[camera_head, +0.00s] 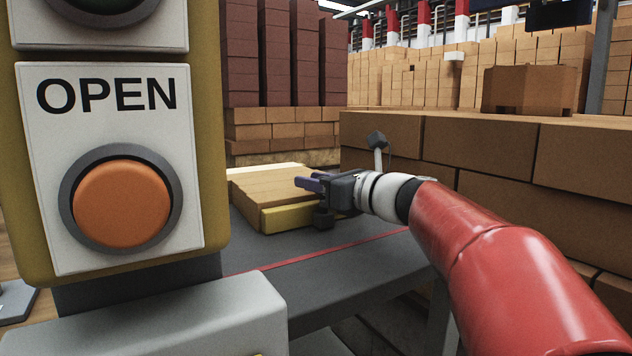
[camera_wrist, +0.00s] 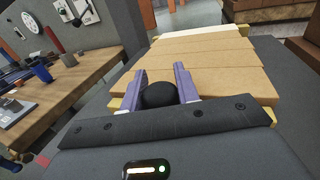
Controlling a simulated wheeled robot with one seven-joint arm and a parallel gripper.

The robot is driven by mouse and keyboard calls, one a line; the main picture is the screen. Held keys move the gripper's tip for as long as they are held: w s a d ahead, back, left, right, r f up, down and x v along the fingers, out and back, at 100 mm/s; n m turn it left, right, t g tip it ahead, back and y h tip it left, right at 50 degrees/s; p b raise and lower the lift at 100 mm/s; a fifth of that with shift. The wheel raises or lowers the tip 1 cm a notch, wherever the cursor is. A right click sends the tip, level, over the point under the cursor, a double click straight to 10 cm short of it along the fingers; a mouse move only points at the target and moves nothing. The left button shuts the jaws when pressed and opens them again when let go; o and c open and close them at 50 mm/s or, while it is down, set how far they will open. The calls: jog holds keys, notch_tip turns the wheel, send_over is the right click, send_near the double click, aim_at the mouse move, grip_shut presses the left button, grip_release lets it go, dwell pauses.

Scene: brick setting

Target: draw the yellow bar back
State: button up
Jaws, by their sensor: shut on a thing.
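The yellow bar (camera_head: 287,218) lies along the near edge of a row of tan bricks (camera_head: 272,187) on a dark grey table. Whether the knob joins the bar is hidden. A dark block (camera_head: 323,218) shows below my gripper at the bar's right end.
A yellow post with an orange OPEN button (camera_head: 122,203) stands close at the left. A red line (camera_head: 320,253) runs along the table (camera_head: 350,262). Large brick stacks (camera_head: 480,150) rise at the right. A wooden workbench (camera_wrist: 60,90) stands left in the wrist view.

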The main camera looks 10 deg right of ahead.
grip_shut()
jog(key=s+d, duration=0.1)
jog(key=s, duration=0.3)
jog(key=s+d, duration=0.1)
jog(key=s, duration=0.2)
jog(key=s+d, duration=0.1)
jog(key=s, duration=0.3)
jog(key=shift+s+d, duration=0.35)
jog(key=shift+d, duration=0.05)
jog(key=shift+f, duration=0.1)
jog(key=o, duration=0.6)
grip_release()
jog(key=o, duration=0.4)
jog(key=shift+s, duration=0.1)
jog(key=v, duration=0.8)
